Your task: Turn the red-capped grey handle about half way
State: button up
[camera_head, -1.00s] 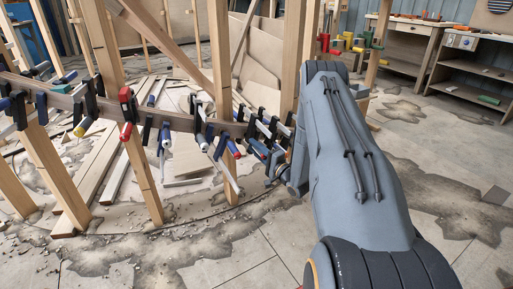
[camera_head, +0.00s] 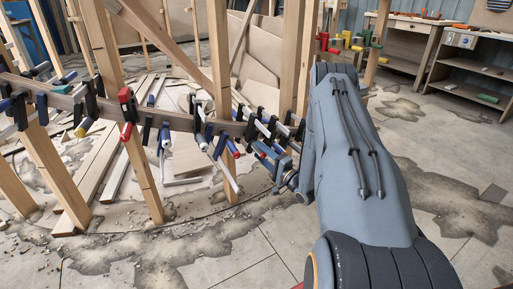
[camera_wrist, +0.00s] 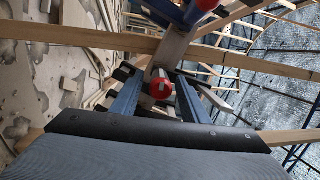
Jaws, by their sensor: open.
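In the wrist view, a red round cap (camera_wrist: 160,88) faces the camera, and the grey handle behind it is mostly hidden. My gripper (camera_wrist: 160,79) is open, with one blue-grey finger on each side of the cap. Gaps show between the cap and both fingers, and I cannot tell how far the handle reaches between them. In the head view, my gripper (camera_head: 282,168) is at the right end of the row of clamps on the curved wooden stringer (camera_head: 180,122), partly hidden by my arm. The red-capped handle cannot be clearly singled out there.
Several other clamps crowd the stringer, among them a red one (camera_head: 128,105). Another red cap (camera_wrist: 207,4) is at the wrist view's top edge. Wooden posts (camera_head: 219,70) stand close by. A workbench (camera_head: 470,55) stands at the back right, with open floor before it.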

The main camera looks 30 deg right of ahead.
aim_at(265, 156)
jog(key=shift+v, duration=1.75)
jog(key=shift+a, duration=0.1)
jog(key=shift+p, duration=0.3)
jog(key=a+p+v, duration=0.2)
jog(key=p+v, duration=0.2)
jog(key=v, duration=0.5)
jog(key=shift+s+d+f, duration=0.2)
jog(key=shift+s+d, duration=0.15)
jog(key=shift+s, duration=0.2)
